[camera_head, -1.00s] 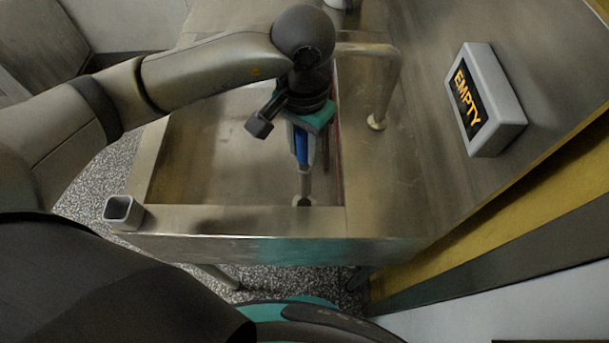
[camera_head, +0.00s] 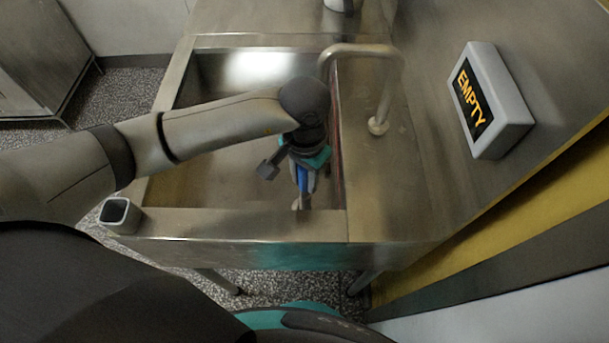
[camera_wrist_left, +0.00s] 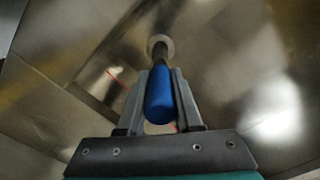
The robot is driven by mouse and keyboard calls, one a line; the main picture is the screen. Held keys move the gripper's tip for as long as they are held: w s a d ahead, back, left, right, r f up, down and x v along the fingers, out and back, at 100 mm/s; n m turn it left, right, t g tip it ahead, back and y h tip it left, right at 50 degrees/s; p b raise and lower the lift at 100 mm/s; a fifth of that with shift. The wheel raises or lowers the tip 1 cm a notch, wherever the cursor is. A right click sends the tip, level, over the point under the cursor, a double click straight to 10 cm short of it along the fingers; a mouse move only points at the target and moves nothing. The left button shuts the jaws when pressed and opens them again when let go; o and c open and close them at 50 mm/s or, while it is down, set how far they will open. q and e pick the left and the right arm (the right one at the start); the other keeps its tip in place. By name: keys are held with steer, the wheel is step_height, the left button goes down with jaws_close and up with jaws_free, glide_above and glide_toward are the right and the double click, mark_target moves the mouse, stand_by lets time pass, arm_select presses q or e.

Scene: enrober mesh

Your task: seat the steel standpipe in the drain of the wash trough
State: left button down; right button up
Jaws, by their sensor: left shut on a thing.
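My left gripper (camera_head: 304,183) reaches down inside the wash trough (camera_head: 220,222), near its front right corner. It is shut on the blue grip of the standpipe (camera_head: 302,178). A short length of steel below the grip shows just behind the trough's front rim. In the left wrist view the blue part of the standpipe (camera_wrist_left: 159,96) sits between the two fingers of my left gripper (camera_wrist_left: 158,82). Its dark shaft runs to a pale round ring, apparently the drain (camera_wrist_left: 160,42). I cannot tell whether the lower end is inside the ring or only over it. My right gripper is not in view.
A bent steel tap (camera_head: 380,100) rises from the deck on the trough's right. A grey box reading EMPTY (camera_head: 490,100) stands on the right counter. A small square grey cup (camera_head: 119,214) sits at the front left corner. The trough's left floor looks clear.

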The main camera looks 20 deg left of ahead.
arm_select(q)
steer(key=shift+f, duration=0.15)
steer(key=c, duration=0.6)
jaws_free()
steer(key=shift+r, duration=0.25)
step_height(320, 180, up, 12)
steer(key=shift+p, duration=0.55)
